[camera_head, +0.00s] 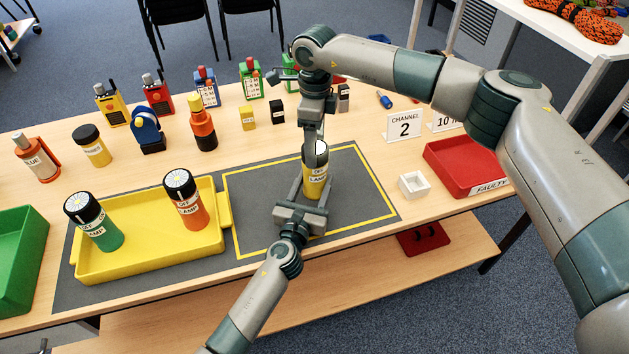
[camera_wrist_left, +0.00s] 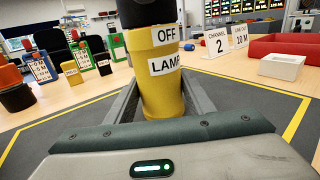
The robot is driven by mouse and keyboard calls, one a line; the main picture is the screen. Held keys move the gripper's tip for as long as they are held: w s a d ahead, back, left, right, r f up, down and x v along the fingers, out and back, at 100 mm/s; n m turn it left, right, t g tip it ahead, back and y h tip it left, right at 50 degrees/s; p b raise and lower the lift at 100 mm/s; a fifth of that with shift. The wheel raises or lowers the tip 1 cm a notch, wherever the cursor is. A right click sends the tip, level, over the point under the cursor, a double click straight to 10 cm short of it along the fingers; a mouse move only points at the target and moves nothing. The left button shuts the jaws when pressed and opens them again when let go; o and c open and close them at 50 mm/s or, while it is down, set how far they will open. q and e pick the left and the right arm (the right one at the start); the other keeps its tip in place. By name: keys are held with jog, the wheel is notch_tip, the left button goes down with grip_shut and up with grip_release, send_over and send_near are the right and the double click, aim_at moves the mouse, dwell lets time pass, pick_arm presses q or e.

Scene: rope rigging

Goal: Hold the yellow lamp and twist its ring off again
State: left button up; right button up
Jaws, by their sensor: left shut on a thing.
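The yellow lamp (camera_head: 315,186) stands upright inside the yellow outline on the grey mat. Its labels read "OFF" and "LAMP"; it also shows in the left wrist view (camera_wrist_left: 162,85). My left gripper (camera_head: 310,192) is shut on the lamp's body, with one finger on each side. The lamp's black ring (camera_wrist_left: 146,12) is on top, cut off by the upper edge of the left wrist view. My right gripper (camera_head: 314,142) points straight down at the lamp's top from above. Its fingertips are mostly hidden, so I cannot tell whether they touch the ring.
A yellow tray (camera_head: 150,262) at left holds a green lamp (camera_head: 93,220) and an orange lamp (camera_head: 186,198). A small white box (camera_head: 413,184) and a red "FAULTY" tray (camera_head: 466,168) are at right. Radios and small items line the back. The mat around the yellow lamp is clear.

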jog(key=shift+n, duration=0.6)
jog(key=c, duration=0.7)
jog(key=m, duration=0.5)
jog(key=shift+c, duration=0.2)
jog(key=m, duration=0.5)
jog(key=o, duration=0.7)
jog(key=shift+o, duration=0.2)
